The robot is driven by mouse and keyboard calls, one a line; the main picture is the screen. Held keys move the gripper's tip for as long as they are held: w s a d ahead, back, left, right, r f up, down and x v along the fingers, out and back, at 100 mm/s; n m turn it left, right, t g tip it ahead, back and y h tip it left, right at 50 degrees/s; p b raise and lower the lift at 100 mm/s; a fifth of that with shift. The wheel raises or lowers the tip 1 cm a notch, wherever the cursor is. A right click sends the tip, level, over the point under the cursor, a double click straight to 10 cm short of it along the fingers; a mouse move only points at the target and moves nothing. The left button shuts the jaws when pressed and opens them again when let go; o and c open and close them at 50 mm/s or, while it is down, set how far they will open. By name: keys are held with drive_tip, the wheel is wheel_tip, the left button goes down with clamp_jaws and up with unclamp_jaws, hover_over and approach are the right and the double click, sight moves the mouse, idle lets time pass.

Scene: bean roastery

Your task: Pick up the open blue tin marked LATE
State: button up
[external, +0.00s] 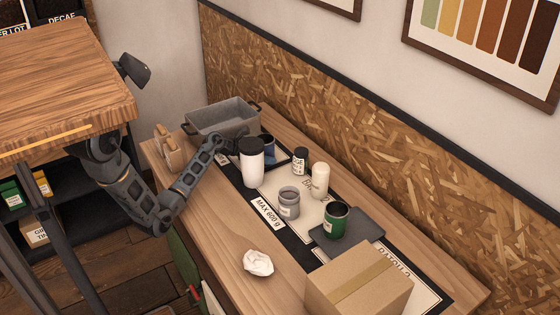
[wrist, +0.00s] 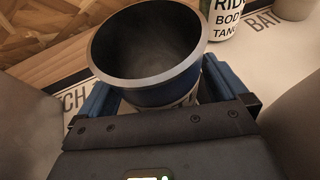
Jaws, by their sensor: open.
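The open blue tin (wrist: 150,52) fills the upper middle of the wrist view, upright, with a wide grey rim and a dark, empty-looking inside. A strip of its pale label shows low on its front, but my gripper hides most of it and I cannot read LATE. In the external view the blue tin (external: 268,146) stands partly behind a white jar with a dark lid (external: 252,168). My gripper (wrist: 154,84) is open, with one blue finger on each side of the tin. I cannot tell whether the fingers touch it.
A grey bin (external: 215,122) stands just behind the tin. A black-lidded jar (external: 300,163), a cream bottle (external: 320,183), a grey tin (external: 289,206) and a green tin (external: 335,224) stand to the right. A cardboard box (external: 350,289) and crumpled paper (external: 258,263) lie nearer the front.

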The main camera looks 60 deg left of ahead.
drive_tip(key=c, duration=1)
